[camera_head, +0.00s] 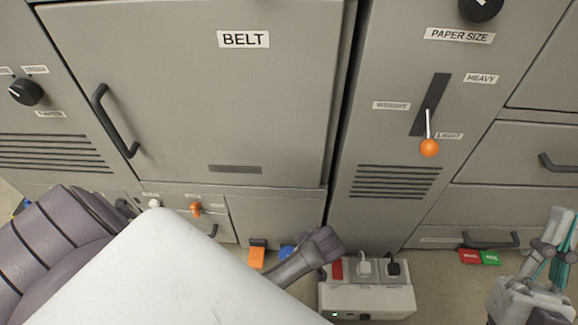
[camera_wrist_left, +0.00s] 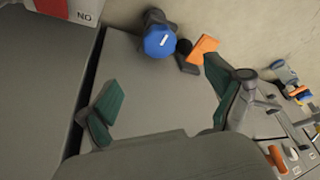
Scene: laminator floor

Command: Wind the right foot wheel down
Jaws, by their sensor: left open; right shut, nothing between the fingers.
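The right foot wheel, a blue knob with a white mark (camera_wrist_left: 160,42), sits low at the cabinet's foot in the left wrist view, beside an orange pedal (camera_wrist_left: 204,48). In the head view its blue edge (camera_head: 287,251) shows partly behind my left gripper part. My left gripper (camera_wrist_left: 166,96) is open, its green-padded fingers spread apart with nothing between them; the wheel lies beyond the fingertips, apart from them. In the head view my white arm shell hides much of the area. My right gripper (camera_head: 556,245) is shut and empty at the right edge.
A white socket box (camera_head: 367,300) with plugs and a red switch stands on the floor right of the wheel. Red and green pedals (camera_head: 479,257) lie farther right. The cabinet's BELT door (camera_head: 215,110) and an orange-tipped lever (camera_head: 429,147) are above. Another blue wheel (camera_wrist_left: 285,72) shows at the right.

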